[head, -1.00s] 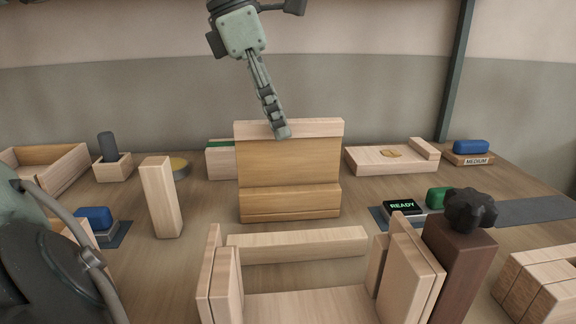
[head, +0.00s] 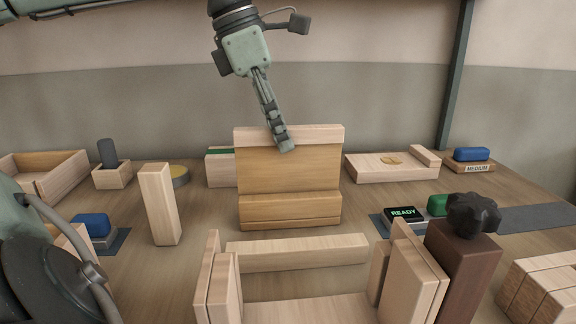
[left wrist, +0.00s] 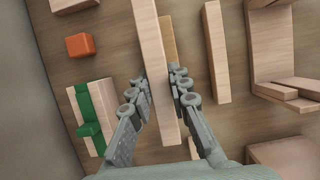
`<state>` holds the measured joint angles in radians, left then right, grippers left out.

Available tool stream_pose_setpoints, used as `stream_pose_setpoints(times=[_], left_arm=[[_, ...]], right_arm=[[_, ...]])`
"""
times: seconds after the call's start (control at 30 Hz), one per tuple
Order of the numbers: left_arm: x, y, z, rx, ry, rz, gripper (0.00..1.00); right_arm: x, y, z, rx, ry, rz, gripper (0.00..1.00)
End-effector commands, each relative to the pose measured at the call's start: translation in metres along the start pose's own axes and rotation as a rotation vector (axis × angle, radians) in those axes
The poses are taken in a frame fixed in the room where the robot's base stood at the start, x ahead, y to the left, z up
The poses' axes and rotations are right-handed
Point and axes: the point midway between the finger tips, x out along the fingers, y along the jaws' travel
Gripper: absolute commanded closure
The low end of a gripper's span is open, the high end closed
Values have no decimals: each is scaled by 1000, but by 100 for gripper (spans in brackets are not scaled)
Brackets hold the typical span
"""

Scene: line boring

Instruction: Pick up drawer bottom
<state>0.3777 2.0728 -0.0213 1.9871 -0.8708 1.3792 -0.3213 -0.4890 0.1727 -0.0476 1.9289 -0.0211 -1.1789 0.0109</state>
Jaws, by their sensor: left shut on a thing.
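The drawer bottom looks to be the upright wooden panel (head: 287,168) in the middle of the table, with a paler strip along its top. It stands behind a low wooden block (head: 290,208) that covers its lower part. My left gripper (head: 285,146) comes down from above and is shut on the panel's top edge. In the left wrist view the pale top edge (left wrist: 152,45) runs between the two fingers (left wrist: 163,92). In the head view, the fingers hide a small part of that edge. My right gripper is not in view.
A wooden frame with side boards (head: 222,285) and a pale rail (head: 297,252) lies in front. An upright block (head: 158,205) stands left, a brown post with black knob (head: 470,255) right. A READY display (head: 404,212) sits behind the post.

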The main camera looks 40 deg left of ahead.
Motion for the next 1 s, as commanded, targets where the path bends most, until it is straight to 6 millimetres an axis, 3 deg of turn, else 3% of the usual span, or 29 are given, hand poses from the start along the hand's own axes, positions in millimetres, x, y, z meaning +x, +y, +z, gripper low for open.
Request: stream_pose_setpoints(times=[0.17,1.0], left_arm=[[0,0,0,0,-1,0,100],[-18,0,7,0,0,0,100]], right_arm=[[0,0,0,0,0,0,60],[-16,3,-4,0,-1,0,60]])
